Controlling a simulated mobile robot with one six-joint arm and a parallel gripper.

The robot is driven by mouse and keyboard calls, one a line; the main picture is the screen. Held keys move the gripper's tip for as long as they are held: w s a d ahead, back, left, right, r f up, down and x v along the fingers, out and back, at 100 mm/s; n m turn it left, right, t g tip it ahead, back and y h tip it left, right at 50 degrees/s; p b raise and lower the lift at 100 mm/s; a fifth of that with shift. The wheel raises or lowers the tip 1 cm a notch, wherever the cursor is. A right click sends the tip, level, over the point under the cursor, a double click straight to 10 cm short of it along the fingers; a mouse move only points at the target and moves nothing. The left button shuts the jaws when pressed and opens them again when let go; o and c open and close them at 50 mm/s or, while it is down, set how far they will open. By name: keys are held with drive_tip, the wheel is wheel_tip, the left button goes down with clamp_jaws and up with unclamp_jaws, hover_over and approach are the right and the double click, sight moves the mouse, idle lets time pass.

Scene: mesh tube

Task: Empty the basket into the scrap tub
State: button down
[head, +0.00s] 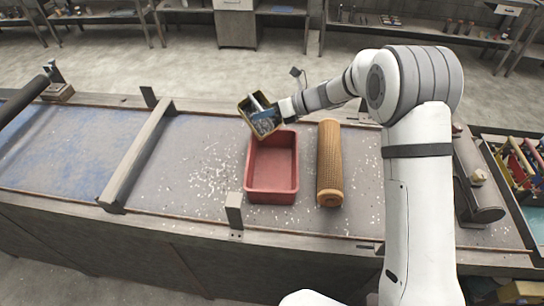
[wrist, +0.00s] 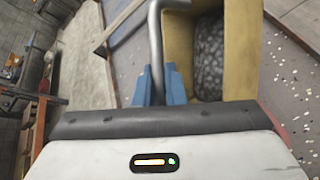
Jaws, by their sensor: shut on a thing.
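The basket (head: 246,106) is a small yellow box held in the air over the back end of the scrap tub, tilted over to one side. My gripper (head: 271,118) is shut on it, apparently at its grey handle, which shows between the blue fingers (wrist: 160,85) in the wrist view. In that view the basket's yellow wall (wrist: 240,50) is on the right, and dark speckled grey contents (wrist: 208,65) show inside. The scrap tub (head: 272,197) is an open red bin on the bench. Its visible floor looks empty; its far end is partly hidden by the basket.
A tan mesh tube (head: 329,165) lies just right of the tub. A small upright bracket (head: 234,212) stands at the tub's front left. Pale chips are scattered on the bench (head: 190,160). A wooden bar (head: 136,160) crosses it further left. A tool tray (head: 522,165) is far right.

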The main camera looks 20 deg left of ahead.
drive_tip(key=shift+s+d+r+n+t+y, duration=0.25)
drive_tip(key=shift+s+n+t+y, duration=0.2)
drive_tip(key=shift+n, duration=0.15)
drive_tip(key=shift+f+b, duration=0.35)
drive_tip(key=shift+b, duration=0.35)
drive_tip(key=b, duration=0.3)
drive_tip(key=f+n+t+y+b, duration=0.1)
drive_tip(key=b, duration=0.3)
drive_tip(key=f+n+b, duration=0.1)
drive_tip(key=b, duration=0.2)
drive_tip(key=shift+s+d+f+y+b, duration=0.1)
drive_tip(key=shift+s+d+y+b, duration=0.15)
drive_tip(key=shift+s+b, duration=0.05)
drive_tip(key=shift+s+n+t+b, duration=0.15)
drive_tip(key=shift+n+t+b, duration=0.2)
drive_tip(key=shift+b, duration=0.85)
drive_tip(key=shift+d+n+y+b, duration=0.1)
drive_tip(key=shift+n+y+b, duration=0.2)
drive_tip(key=shift+b, duration=0.6)
drive_tip(key=b, duration=0.2)
drive_tip(key=s+b, duration=0.1)
drive_tip(key=b, duration=0.1)
drive_tip(key=shift+d+f+n+t+y+b, duration=0.1)
drive_tip(key=shift+d+n+t+y+b, duration=0.2)
drive_tip(key=shift+n+y, duration=0.1)
drive_tip(key=shift+s+d+f+b, duration=0.15)
drive_tip(key=shift+s+f+b, duration=0.1)
drive_tip(key=shift+b, duration=0.8)
